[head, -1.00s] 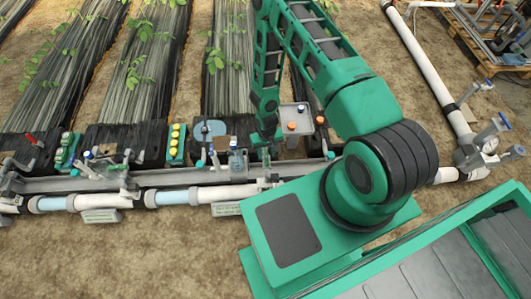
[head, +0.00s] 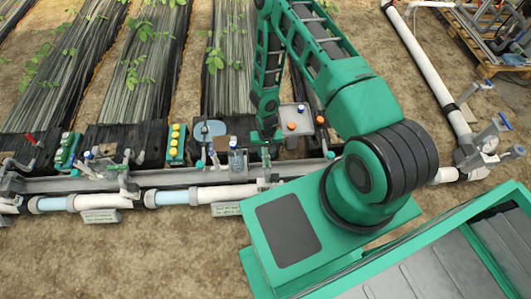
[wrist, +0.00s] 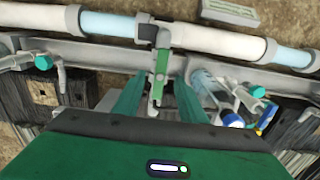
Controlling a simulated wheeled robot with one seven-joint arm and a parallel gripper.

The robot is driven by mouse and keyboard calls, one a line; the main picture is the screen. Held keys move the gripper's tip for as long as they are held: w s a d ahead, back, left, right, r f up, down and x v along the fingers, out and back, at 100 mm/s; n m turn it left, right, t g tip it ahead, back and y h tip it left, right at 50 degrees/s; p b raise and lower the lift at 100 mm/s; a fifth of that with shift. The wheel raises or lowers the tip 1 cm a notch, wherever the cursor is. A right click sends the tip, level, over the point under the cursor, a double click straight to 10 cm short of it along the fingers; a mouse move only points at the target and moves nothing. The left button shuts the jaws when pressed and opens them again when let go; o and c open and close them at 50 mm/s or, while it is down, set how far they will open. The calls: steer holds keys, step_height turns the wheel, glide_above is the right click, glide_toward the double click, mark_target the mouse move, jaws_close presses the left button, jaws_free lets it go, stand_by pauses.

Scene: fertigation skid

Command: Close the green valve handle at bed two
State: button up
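A green valve handle (wrist: 161,68) shows in the wrist view, attached to a grey valve body (wrist: 163,36) on the white pipe. The handle runs crosswise to the pipe, toward my gripper. My gripper (wrist: 158,100) is open, one green finger on each side of the handle's free end, with gaps visible. In the head view my gripper (head: 267,142) hangs over the grey rail, just beyond the pipe. There the handle is largely hidden by the gripper. I cannot read the bed labels.
A clear bottle (head: 236,160) with a blue cap stands close left of my gripper in the head view. A label plate (head: 227,209) lies before the pipe. Other valves line the rail leftward.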

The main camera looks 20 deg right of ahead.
mark_target(266, 157)
steer(key=shift+f, duration=0.1)
steer(key=shift+s+f, duration=0.1)
steer(key=shift+f, duration=2.05)
steer(key=shift+c, duration=0.7)
steer(key=c, duration=0.6)
steer(key=o, duration=0.7)
steer(key=shift+o, duration=0.2)
steer(key=shift+f, duration=0.25)
